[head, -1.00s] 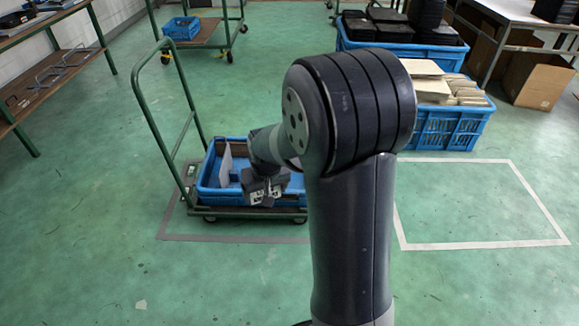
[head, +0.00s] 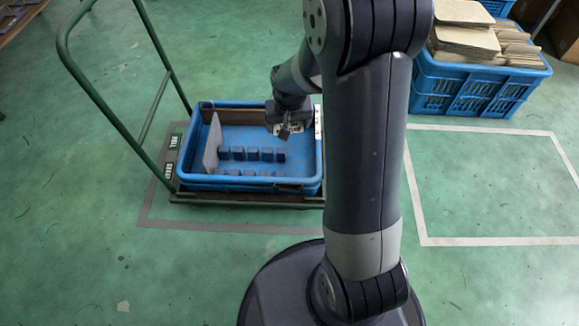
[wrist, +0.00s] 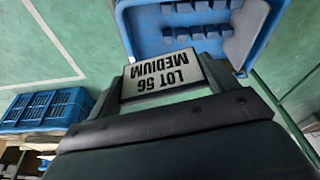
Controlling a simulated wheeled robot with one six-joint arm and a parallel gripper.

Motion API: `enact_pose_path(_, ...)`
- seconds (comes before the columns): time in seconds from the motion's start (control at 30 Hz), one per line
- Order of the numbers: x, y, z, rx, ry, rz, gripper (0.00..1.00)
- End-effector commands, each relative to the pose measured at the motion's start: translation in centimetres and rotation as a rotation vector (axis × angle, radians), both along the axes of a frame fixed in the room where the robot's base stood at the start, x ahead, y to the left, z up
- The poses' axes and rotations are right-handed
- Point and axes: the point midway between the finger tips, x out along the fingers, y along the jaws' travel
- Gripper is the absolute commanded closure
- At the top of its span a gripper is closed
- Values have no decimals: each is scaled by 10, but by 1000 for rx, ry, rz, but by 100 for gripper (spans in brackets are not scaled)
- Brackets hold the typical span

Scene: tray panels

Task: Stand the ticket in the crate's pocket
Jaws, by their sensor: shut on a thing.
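The ticket (wrist: 160,76) is a pale plate with a dark frame, printed LOT 56 MEDIUM, which reads upside down in the wrist view. My gripper (wrist: 166,84) is shut on it, with a finger at each side edge. In the head view my gripper (head: 289,129) hangs over the right back part of the blue crate (head: 240,187). The crate sits on a green cart and shows at the top of the wrist view (wrist: 135,30). A narrow white strip (head: 318,121) shows at the crate's right end. I cannot tell whether it is the pocket.
A pale panel (head: 212,142) stands at the crate's left, beside rows of blue blocks (head: 252,154). The cart's green handle (head: 100,95) rises at the left. A blue crate (head: 470,92) of pale panels stands at the right. The taped floor rectangle (head: 490,190) is empty.

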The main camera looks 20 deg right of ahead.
Motion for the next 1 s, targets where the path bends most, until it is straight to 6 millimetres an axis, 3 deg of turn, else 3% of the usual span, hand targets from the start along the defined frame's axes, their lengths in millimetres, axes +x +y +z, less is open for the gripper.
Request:
enact_pose_path(0.03,-1,0,-37,-2,4,-19,40)
enact_pose_path(0.1,-1,0,-64,-2,3,-48,40)
enact_pose_path(0.3,-4,1,-138,2,-1,-125,40)
enact_pose_path(0.4,-6,2,-164,5,-4,-153,40)
enact_pose_path(0.6,-8,3,-192,11,-7,-186,40)
enact_pose_path(1.0,-8,4,-219,13,-7,-193,40)
